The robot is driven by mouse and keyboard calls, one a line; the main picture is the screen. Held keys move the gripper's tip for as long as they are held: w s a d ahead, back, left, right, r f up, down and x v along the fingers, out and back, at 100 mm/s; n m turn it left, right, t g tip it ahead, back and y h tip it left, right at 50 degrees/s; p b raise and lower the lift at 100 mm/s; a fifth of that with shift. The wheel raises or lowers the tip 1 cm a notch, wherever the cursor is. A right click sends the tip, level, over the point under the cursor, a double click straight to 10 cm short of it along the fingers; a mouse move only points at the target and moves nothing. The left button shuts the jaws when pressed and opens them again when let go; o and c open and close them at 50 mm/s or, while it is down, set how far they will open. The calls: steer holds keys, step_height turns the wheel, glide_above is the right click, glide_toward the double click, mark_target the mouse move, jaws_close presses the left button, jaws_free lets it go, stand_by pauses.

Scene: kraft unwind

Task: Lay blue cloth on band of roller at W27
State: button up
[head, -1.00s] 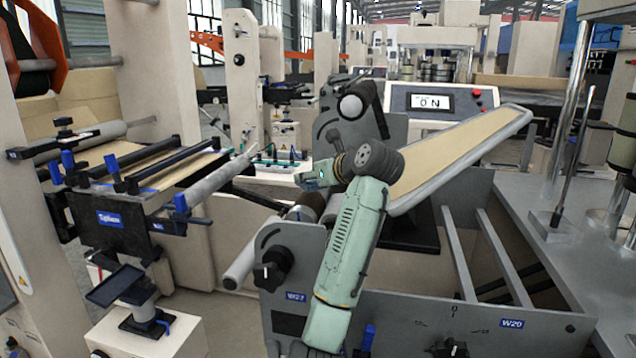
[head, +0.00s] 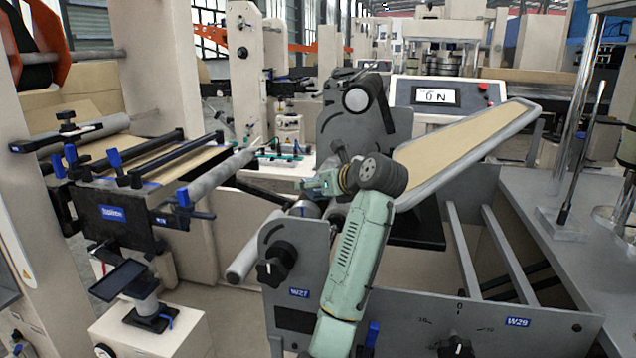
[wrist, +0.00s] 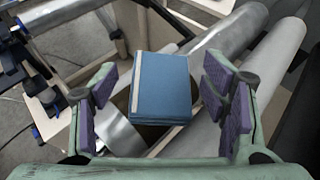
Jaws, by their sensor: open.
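The blue cloth (wrist: 160,88), a folded rectangle with a pale stripe along one edge, shows in the wrist view between my two fingers. My gripper (wrist: 163,98) is open, with a gap between each purple pad and the cloth. The cloth lies over a metal roller (wrist: 229,36), and a dark patch of band shows at its lower edge. In the head view my gripper (head: 318,184) is low over the roller behind the W27 label (head: 299,293). A small bluish patch shows there on the roller; I cannot tell surely that it is the cloth.
A second, pale roller (wrist: 268,62) runs beside the first. The grey side plate (head: 290,240) with a black knob (head: 272,272) stands in front. A sloped tan panel (head: 465,145) is to the right of my arm, and a side unit with blue clamps (head: 125,180) to the left.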

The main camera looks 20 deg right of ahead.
steer(key=b+v, duration=0.4)
steer(key=v, duration=0.8)
steer(key=shift+r, duration=0.1)
